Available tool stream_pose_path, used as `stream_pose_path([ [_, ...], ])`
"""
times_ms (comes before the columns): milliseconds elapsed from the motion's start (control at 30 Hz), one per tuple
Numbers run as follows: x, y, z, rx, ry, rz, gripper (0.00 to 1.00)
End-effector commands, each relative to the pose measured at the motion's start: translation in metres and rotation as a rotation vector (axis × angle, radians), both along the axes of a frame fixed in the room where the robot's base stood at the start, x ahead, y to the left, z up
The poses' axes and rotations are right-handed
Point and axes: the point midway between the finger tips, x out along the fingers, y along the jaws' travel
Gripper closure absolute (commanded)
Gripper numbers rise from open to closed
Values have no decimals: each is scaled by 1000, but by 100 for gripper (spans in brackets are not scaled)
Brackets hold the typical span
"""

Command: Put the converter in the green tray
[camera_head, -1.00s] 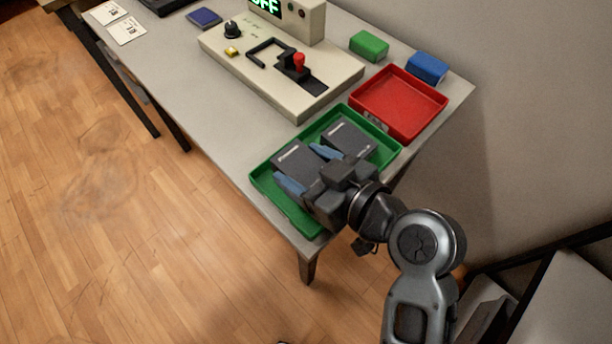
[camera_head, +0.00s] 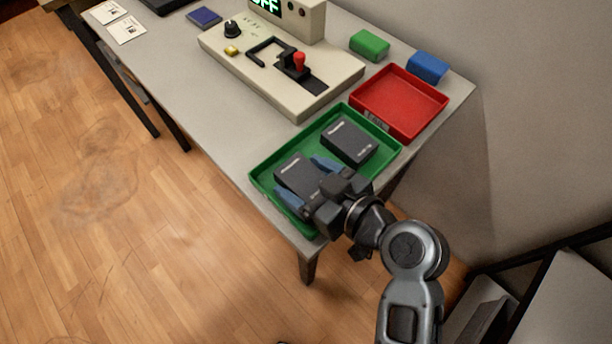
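The green tray (camera_head: 262,177) sits at the near corner of the table. Two similar dark boxes with pale lettering show within its outline. One dark box, apparently the converter (camera_head: 295,171), is in the left part, between the two blue fingers of my gripper (camera_head: 307,180). The fingers appear to press its sides, and it seems low in the tray. Its underside and near end are hidden, so I cannot tell whether it touches the floor. The second dark box (camera_head: 349,141) lies in the right part of the tray, apart from my gripper.
A red tray (camera_head: 400,100) adjoins the green one at the back right. A green block (camera_head: 369,45) and a blue block (camera_head: 428,68) lie behind it. A beige control panel (camera_head: 240,62) with a red-knobbed lever stands behind the green tray. The wall is close at right.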

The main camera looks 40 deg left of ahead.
Motion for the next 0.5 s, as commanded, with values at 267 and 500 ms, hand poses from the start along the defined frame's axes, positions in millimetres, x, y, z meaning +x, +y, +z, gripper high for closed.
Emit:
stream_pose_path([
  [267,0,-6,5,1,0,-3,21],
  [500,-4,-49,21,0,-1,-4,21],
])
